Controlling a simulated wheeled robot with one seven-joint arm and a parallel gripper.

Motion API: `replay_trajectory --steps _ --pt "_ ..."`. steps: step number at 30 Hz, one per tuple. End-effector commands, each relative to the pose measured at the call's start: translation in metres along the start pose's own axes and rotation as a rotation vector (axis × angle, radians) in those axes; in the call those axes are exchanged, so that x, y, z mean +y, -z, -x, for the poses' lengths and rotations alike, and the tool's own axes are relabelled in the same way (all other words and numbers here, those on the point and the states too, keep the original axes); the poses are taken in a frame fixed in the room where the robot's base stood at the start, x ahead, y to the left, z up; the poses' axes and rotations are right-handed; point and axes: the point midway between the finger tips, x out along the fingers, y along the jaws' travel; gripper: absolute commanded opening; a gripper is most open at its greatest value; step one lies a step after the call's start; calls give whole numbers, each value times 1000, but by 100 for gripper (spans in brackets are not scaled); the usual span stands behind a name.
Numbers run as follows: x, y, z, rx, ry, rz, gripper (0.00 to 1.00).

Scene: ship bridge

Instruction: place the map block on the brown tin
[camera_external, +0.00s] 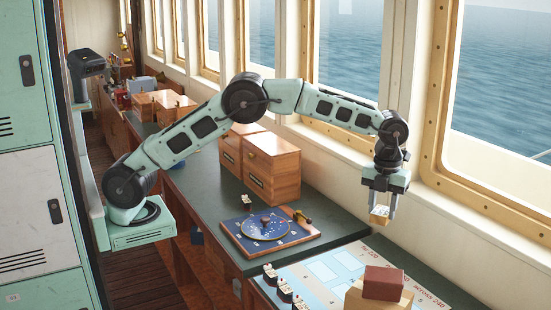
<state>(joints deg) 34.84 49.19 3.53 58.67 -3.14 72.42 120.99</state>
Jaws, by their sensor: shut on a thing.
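My gripper (381,206) points down and is shut on a small tan block with a pale face, which I take for the map block (380,215). It holds the block in the air, above the far right part of the counter. A reddish-brown box (384,281), likely the brown tin, sits on top of a larger tan box (365,298) at the bottom right. The held block is apart from it, higher in the picture. The picture on the block is too small to read.
A blue round chart board (268,228) lies on the dark green counter (205,185). Wooden drawer boxes (272,165) stand behind it. Windows line the right side.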

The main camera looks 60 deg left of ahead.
Motion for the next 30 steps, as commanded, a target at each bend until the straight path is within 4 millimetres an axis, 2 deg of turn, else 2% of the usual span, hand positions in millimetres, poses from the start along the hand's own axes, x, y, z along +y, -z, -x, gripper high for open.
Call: replay_trajectory --steps 1,6,9,12,17,24,30 --pt "-12 26 12 -1 0 -69 17" --pt "-38 97 32 -4 0 -275 17" --pt "-47 130 40 -5 -1 -368 17" --pt "-52 153 45 -5 -1 -431 17" --pt "-55 169 43 -6 -3 -477 17" --pt "-55 170 3 -5 -6 -482 17" --pt "-56 170 -16 -6 -2 -480 17"
